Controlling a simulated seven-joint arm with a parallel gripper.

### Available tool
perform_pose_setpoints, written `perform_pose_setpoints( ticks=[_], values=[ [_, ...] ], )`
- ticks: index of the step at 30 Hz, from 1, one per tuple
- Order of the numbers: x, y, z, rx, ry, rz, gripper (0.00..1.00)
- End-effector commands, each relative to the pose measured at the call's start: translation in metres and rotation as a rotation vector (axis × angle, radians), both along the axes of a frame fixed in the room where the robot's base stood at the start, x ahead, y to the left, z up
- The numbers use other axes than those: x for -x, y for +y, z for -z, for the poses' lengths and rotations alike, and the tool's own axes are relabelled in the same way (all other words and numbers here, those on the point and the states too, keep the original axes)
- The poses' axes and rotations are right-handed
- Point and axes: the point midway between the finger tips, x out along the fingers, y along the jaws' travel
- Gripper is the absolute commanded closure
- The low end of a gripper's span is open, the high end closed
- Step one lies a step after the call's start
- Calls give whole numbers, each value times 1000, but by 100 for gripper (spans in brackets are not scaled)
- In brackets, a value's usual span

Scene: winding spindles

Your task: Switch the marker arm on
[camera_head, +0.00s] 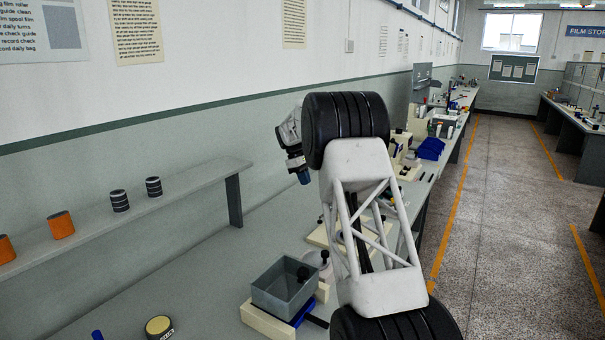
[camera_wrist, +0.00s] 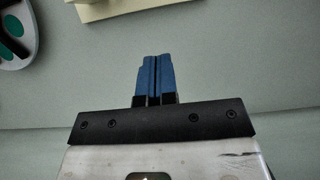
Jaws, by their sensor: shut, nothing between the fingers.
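My gripper (camera_head: 304,177) hangs above the bench in the head view, beside the wall and behind my white arm link. In the wrist view its two blue fingers (camera_wrist: 154,75) are pressed together with nothing between them. I cannot pick out the marker arm or its switch for sure. A cream machine base (camera_head: 266,322) carries a grey open-topped box (camera_head: 284,288) with a black knob. My arm hides part of the machine behind it. In the wrist view a cream edge (camera_wrist: 130,14) and a pale rounded part (camera_wrist: 22,52) with teal circles lie ahead of the fingertips, apart from them.
A wall shelf (camera_head: 180,200) on the left bears orange and dark striped spools. A dark tin with a yellowish top (camera_head: 159,327) stands on the bench at the front. A blue bin (camera_head: 430,149) stands farther back. The bench between shelf and machine is mostly clear.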

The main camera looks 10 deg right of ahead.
Motion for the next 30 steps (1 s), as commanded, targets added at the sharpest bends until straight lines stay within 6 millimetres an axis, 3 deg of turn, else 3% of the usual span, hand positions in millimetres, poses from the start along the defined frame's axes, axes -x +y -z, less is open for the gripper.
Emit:
perform_pose_setpoints(
  ticks=[10, 19, 30],
  values=[
    [15, -14, 51, 0, 3, 0, 100],
    [37, -37, 48, 0, 0, 0, 100],
    [42, -42, 48, 0, 0, -1, 100]
  ],
)
